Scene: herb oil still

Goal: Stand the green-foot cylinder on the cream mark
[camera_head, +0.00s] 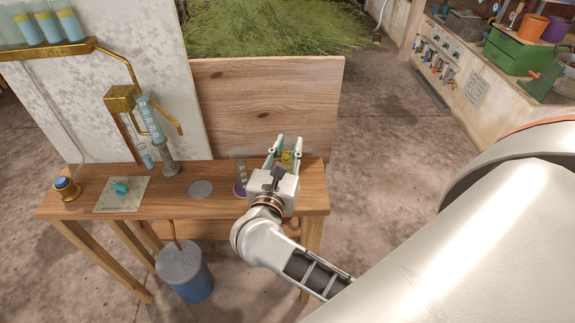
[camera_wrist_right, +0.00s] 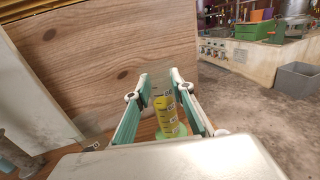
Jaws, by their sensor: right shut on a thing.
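The green-foot cylinder (camera_wrist_right: 165,106), clear with yellow contents, is upright between the fingers of my right gripper (camera_wrist_right: 160,82). Its green foot (camera_wrist_right: 171,133) shows below the fingers. In the head view the cylinder (camera_head: 288,158) is mostly hidden behind my right gripper (camera_head: 287,147), at the right end of the bench. My right gripper is shut on it; I cannot tell whether the foot touches the bench. A round pale grey mark (camera_head: 201,189) lies mid-bench; I see no other round mark and cannot tell whether it is the cream one. My left gripper is not in view.
A purple-foot cylinder (camera_head: 240,189) stands just left of my right gripper. A pale card (camera_head: 122,204) with a teal piece, a blue-topped jar (camera_head: 66,188) and the brass still spout (camera_head: 122,98) are farther left. A wooden backboard (camera_head: 270,95) rises behind the wooden bench (camera_head: 180,206).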

